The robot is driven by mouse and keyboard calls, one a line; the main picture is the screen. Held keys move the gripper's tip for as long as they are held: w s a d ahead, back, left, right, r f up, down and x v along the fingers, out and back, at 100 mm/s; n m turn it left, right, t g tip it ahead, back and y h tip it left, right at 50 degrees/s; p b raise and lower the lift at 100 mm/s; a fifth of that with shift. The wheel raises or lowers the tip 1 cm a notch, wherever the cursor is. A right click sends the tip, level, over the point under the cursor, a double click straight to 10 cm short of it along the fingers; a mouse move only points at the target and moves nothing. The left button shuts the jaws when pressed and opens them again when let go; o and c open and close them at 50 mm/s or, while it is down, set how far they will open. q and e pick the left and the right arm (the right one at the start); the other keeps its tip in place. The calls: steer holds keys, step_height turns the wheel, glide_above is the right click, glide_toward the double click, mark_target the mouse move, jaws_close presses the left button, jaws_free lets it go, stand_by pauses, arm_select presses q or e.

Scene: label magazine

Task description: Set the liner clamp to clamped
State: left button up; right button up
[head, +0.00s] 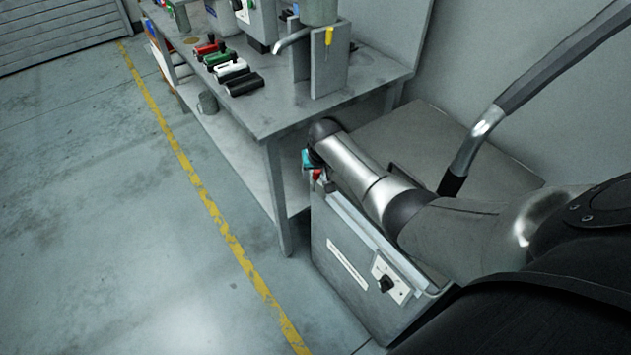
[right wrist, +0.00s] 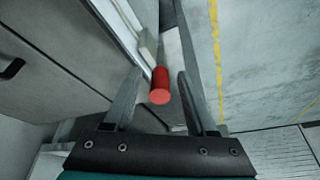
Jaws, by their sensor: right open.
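A red cylindrical handle (right wrist: 160,87), which looks like the grip of the liner clamp, shows in the right wrist view on a pale metal arm. My right gripper (right wrist: 159,74) is open, with one finger on each side of the handle. I cannot tell whether either finger touches it. In the head view a bit of the red handle (head: 317,174) shows at the far top corner of a grey machine box (head: 345,255), beside the teal part of my right gripper. My right forearm hides much of the box top. My left gripper is not in view.
The box front carries a black knob (head: 386,284) on a white plate and a white label strip (head: 348,264). A grey bar (head: 530,88) slants down at right. The floor at left is clear.

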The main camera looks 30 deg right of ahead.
mark_target(314, 181)
steer(key=shift+b+x, duration=0.85)
steer(key=shift+x, duration=0.55)
jaws_close()
stand_by(0.5)
